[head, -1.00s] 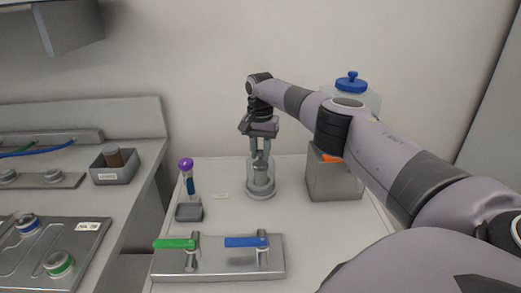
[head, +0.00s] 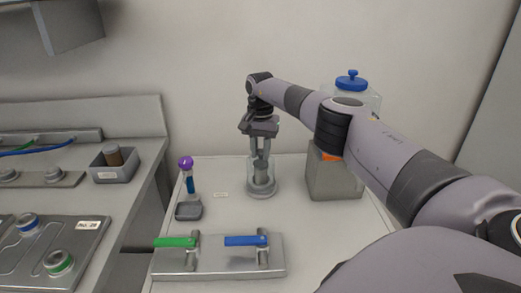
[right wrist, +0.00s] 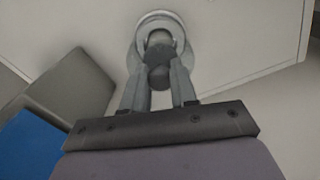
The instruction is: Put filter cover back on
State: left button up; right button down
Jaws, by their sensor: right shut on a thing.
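The filter housing is a grey, round-based cylinder (head: 261,190) standing on the white bench in the head view, below my right gripper (head: 261,158). In the right wrist view, its pale ring-shaped base (right wrist: 163,17) shows beyond the fingertips. The filter cover (right wrist: 158,76) appears as a dark rounded part between the two fingers of my right gripper (right wrist: 157,73), which is shut on it, directly over the housing. I cannot tell whether the cover touches the housing. My left gripper is not in view.
A grey box (head: 335,181) stands close to the right, with a blue-lidded jar (head: 351,82) behind. A purple-capped tube (head: 187,175) and small tray (head: 188,211) are left. A metal plate with green (head: 175,242) and blue (head: 245,241) handles lies in front.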

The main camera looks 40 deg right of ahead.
jog(key=shift+f, duration=0.1)
dwell(0.3)
jog(key=shift+c, duration=1.6)
grip_release()
jog(key=shift+r+p, duration=1.85)
jog(key=shift+r, duration=1.7)
